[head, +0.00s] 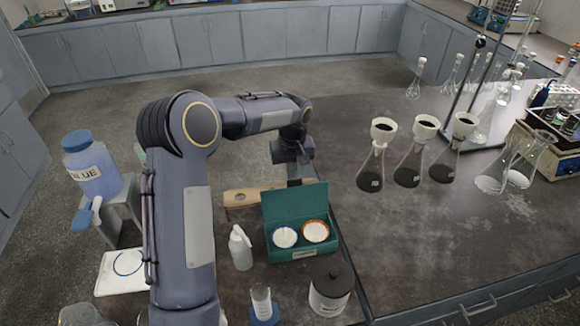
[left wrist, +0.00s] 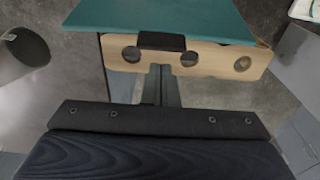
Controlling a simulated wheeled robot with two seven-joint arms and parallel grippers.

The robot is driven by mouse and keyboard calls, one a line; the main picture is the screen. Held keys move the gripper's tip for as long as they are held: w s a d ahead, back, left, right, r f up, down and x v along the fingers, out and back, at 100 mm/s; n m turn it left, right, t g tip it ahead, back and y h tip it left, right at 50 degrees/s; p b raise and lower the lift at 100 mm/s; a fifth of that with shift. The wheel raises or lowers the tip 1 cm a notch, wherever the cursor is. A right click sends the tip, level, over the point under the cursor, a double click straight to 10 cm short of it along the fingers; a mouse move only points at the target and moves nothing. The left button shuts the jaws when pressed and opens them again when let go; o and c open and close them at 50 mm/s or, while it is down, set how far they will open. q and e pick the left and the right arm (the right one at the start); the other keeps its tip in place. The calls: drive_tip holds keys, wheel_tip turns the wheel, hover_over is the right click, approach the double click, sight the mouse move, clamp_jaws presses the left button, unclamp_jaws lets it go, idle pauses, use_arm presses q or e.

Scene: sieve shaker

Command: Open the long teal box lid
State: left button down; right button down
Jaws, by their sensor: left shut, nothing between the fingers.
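The long teal box (head: 296,254) stands on the bench with its open side up. Its teal lid (head: 295,203) is raised at the back, roughly upright. Two round white-topped things show inside the box. In the left wrist view the lid (left wrist: 170,14) fills the top, with a dark handle (left wrist: 162,41) at its edge. My left gripper (left wrist: 161,80) is shut and empty, close to the handle; whether it touches it I cannot tell. In the head view it is mostly hidden behind the lid. My right gripper is not in view.
A wooden board with holes (head: 240,196) lies behind the box. A white bottle (head: 241,248) is left of it, a lidded jar (head: 331,287) in front. Flasks with funnels (head: 370,170) stand on the dark bench to the right, with bare bench between.

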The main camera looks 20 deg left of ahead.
use_arm(q)
drive_tip(key=shift+s+d+r, duration=0.25)
drive_tip(key=shift+s+d, duration=0.3)
drive_tip(key=shift+s, duration=0.2)
drive_tip(key=shift+s+d, duration=0.1)
drive_tip(key=shift+s, duration=0.05)
